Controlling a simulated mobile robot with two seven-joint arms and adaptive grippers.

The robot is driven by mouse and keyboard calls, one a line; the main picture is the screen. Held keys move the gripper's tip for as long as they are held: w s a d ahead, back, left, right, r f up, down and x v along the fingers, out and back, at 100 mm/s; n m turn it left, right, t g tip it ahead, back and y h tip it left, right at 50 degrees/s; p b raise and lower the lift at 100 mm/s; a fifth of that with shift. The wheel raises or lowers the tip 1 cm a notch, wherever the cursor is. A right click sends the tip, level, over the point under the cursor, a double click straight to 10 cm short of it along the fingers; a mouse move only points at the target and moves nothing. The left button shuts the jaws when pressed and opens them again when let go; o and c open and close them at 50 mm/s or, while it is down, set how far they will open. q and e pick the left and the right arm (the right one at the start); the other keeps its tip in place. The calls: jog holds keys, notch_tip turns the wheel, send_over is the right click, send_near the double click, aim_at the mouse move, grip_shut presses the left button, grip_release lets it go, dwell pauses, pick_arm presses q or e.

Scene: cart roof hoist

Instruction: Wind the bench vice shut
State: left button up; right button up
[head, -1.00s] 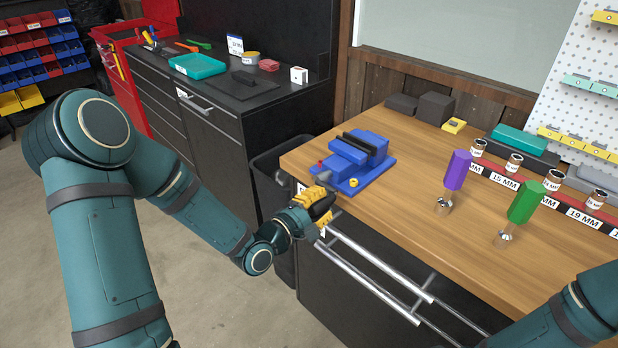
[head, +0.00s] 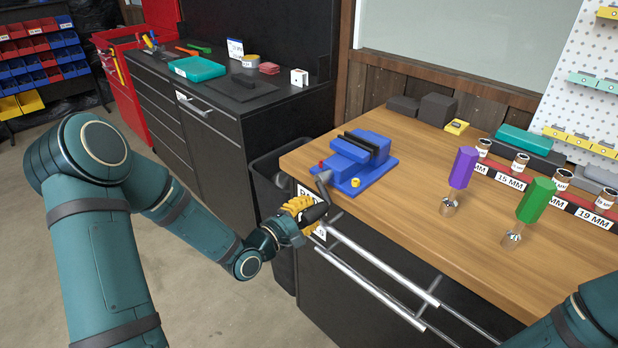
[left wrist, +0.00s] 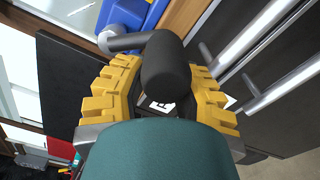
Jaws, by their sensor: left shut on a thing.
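The blue bench vice (head: 358,160) stands on the left end of the wooden bench (head: 420,190). Its dark jaws show a gap between them from above. A grey crank (head: 323,187) hangs off its front, past the bench edge. My left gripper (head: 307,212), with yellow fingers, is shut on the black crank grip. In the left wrist view the black grip (left wrist: 170,72) sits between the yellow finger pads, with the grey crank arm (left wrist: 127,42) running left to the blue vice (left wrist: 122,15). My right gripper is out of view; part of my right arm shows at lower right.
Metal rails (head: 375,280) run along the bench front just right of my left gripper. A dark bin (head: 275,190) stands left of the bench. Purple (head: 462,168) and green (head: 537,200) handled tools stand upright on the bench, near labelled sockets (head: 520,163).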

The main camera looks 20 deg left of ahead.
pick_arm(q)
jog(key=shift+w+a, duration=0.15)
jog(key=shift+a, duration=0.05)
grip_shut()
jog(key=shift+d, duration=0.15)
jog(key=a, duration=0.2)
jog(key=w+a, duration=0.1)
jog(key=shift+f+p, duration=0.25)
jog(key=shift+p, duration=0.05)
jog(key=a+r+p, duration=0.1)
jog(key=w+a+r+p, duration=0.1)
jog(key=a+p, duration=0.1)
jog(key=shift+w+r, duration=0.1)
jog(key=shift+r, duration=0.05)
jog(key=o, duration=1.6)
grip_release()
